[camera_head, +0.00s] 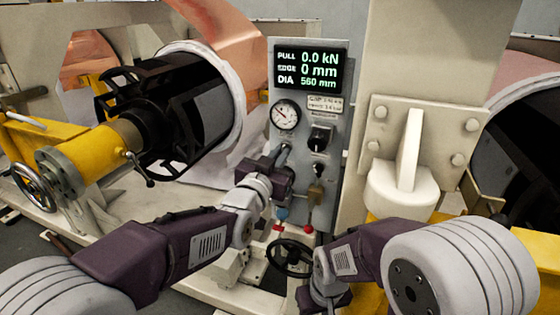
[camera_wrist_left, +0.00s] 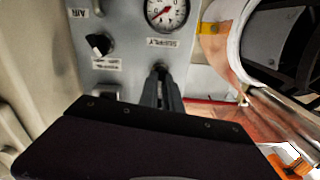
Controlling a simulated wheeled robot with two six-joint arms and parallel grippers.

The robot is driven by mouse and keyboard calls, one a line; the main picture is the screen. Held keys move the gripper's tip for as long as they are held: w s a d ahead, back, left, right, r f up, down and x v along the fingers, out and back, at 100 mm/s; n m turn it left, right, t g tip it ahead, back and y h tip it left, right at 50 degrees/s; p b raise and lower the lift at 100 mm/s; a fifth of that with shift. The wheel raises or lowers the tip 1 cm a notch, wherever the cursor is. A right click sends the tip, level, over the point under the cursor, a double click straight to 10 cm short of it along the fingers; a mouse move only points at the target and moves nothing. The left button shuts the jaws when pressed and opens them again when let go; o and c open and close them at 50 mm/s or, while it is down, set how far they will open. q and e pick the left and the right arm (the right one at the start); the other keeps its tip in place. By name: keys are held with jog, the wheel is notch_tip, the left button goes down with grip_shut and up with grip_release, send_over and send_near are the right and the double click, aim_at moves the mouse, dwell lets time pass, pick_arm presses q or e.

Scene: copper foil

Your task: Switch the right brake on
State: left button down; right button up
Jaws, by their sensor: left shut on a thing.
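A grey control panel (camera_head: 335,112) stands in the middle of the head view, with a lit display on top. My left gripper (camera_head: 281,159) is at the panel below the round gauge. It is shut on a small control (camera_wrist_left: 160,70), which its fingers mostly hide. Its fingers show end-on to the panel in the left wrist view (camera_wrist_left: 160,92). A dark knob (camera_head: 320,137) sits to its right, beside a label. My right arm comes in low on the right; its gripper (camera_head: 325,297) is partly hidden and its jaws do not show. I cannot tell which control is the right brake.
A blue knob (camera_head: 281,213) and a red knob (camera_head: 306,229) stick out low on the panel. A black handwheel (camera_head: 290,258) is below them. A yellow shaft (camera_head: 95,160) with a black drum is at left. A pale post (camera_head: 420,50) stands right of the panel.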

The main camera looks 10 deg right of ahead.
pick_arm(q)
jog(key=shift+f+n+b, duration=0.1)
jog(key=shift+n+b, duration=2)
jog(key=shift+n, duration=1.6)
jog(key=c, duration=1.5)
grip_release()
jog(key=shift+c, duration=0.2)
jog(key=v, duration=0.9)
jog(key=shift+a, duration=0.1)
